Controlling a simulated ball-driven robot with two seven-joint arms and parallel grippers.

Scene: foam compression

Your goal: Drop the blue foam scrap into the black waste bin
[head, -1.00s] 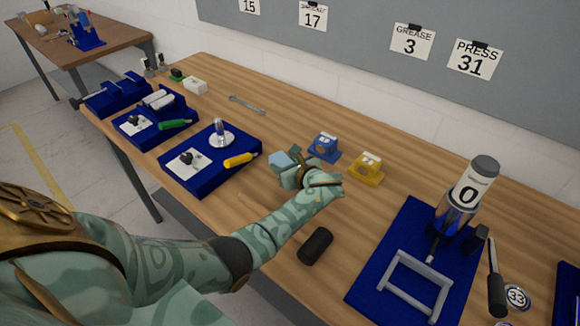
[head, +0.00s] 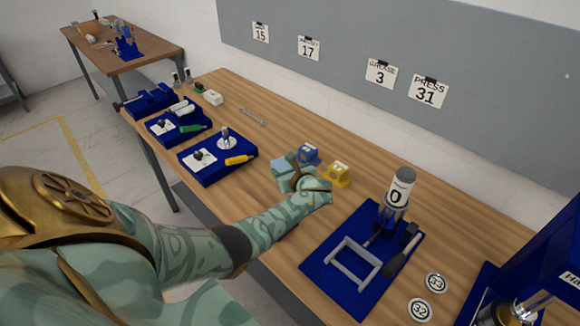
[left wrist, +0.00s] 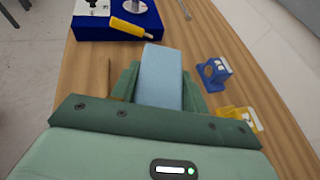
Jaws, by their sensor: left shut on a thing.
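My left gripper (head: 292,174) is shut on the light blue foam scrap (head: 282,166), over the wooden bench. In the left wrist view the scrap (left wrist: 160,78) shows as a pale blue block between the green fingers of the left gripper (left wrist: 159,88). It points toward a dark blue tray with a yellow-handled tool. I cannot tell how far the scrap is above the bench top. I see no black waste bin in these frames. My right gripper is not in view.
A blue holder (head: 309,154) and a yellow holder (head: 337,175) stand just right of the left gripper. Blue tool trays (head: 213,173) line the bench to the left. A blue mat (head: 322,272) with a grey frame and an upright cylinder lies to the right.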

